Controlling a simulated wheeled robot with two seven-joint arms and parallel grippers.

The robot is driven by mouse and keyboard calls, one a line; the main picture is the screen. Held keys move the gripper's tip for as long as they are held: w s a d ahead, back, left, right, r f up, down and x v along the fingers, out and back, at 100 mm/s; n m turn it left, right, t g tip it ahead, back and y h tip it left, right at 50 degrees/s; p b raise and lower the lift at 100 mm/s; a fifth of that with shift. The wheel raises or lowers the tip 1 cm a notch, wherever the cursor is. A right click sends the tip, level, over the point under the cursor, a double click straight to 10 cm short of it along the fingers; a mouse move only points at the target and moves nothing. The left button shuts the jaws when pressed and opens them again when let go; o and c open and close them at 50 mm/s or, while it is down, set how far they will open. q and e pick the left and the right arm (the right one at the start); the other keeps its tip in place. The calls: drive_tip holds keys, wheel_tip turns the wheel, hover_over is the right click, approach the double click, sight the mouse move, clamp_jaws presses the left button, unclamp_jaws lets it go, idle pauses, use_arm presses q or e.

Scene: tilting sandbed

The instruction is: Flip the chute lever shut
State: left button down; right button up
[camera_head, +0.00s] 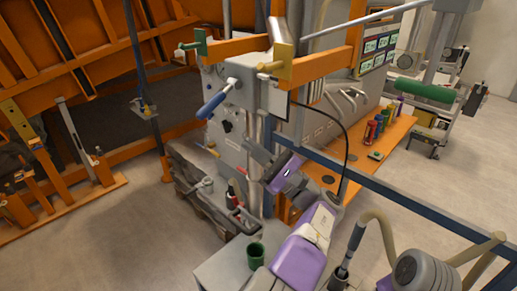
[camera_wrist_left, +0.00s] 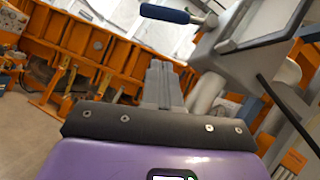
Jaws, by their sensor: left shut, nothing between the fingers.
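A lever with a blue grip (camera_head: 211,106) sticks out to the lower left from a grey box (camera_head: 262,97) on an upright post; I take it to be the chute lever. Its blue grip also shows at the top of the left wrist view (camera_wrist_left: 165,13). My left gripper (camera_head: 252,152) is below and to the right of the blue grip in the head view, apart from it. Its grey fingers are together and empty, and they also show in the left wrist view (camera_wrist_left: 159,72). My right gripper is in neither view.
A green handle (camera_head: 194,43) and a yellow handle (camera_head: 276,64) sit on orange beams above the box. A grey trough (camera_head: 200,190) with small items stands below. A green cup (camera_head: 255,255) stands near my arm. A blue rail (camera_head: 400,203) crosses at right.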

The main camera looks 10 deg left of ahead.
sight(217, 100)
use_arm(q)
drive_tip(key=w+a+r+p, duration=0.1)
drive_tip(key=a+r+p, duration=0.1)
drive_tip(key=a+r, duration=0.4)
drive_tip(key=shift+a+r, duration=0.2)
drive_tip(key=shift+r, duration=0.05)
drive_tip(key=shift+w, duration=0.15)
drive_tip(key=shift+s, duration=0.2)
